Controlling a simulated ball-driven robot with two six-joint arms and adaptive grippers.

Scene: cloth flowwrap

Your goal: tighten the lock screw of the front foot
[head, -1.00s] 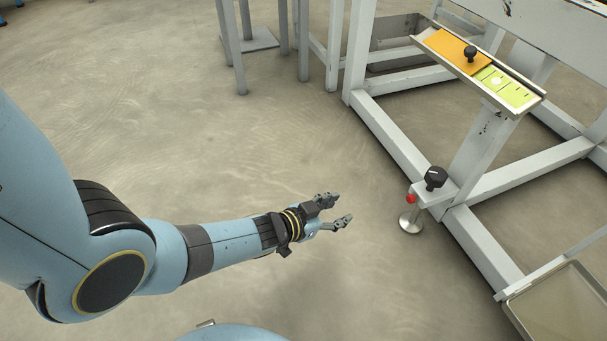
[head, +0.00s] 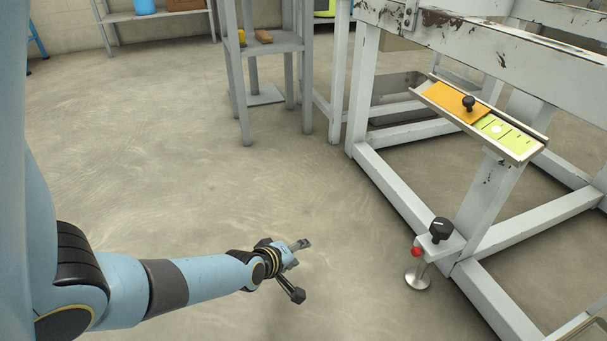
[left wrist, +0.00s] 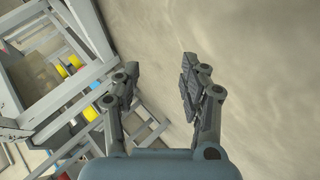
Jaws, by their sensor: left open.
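The front foot (head: 418,278) is a round metal pad on a short stem below a bracket at the corner of the white frame. A black knob (head: 440,230) with a white mark sits on top of the bracket. A small red knob (head: 416,252), which looks like the lock screw, sticks out at the bracket's left side. My left gripper (head: 301,270) is open and empty, in the air to the left of the foot and well apart from it. In the left wrist view its two fingers (left wrist: 157,85) are spread with nothing between them. My right gripper does not show.
A sloped tray (head: 530,152) with an orange plate (head: 450,100) and a yellow-green level gauge (head: 505,134) is fixed on the white frame (head: 395,190). A grey stand (head: 275,47) is behind. The floor between my left gripper and the foot is clear.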

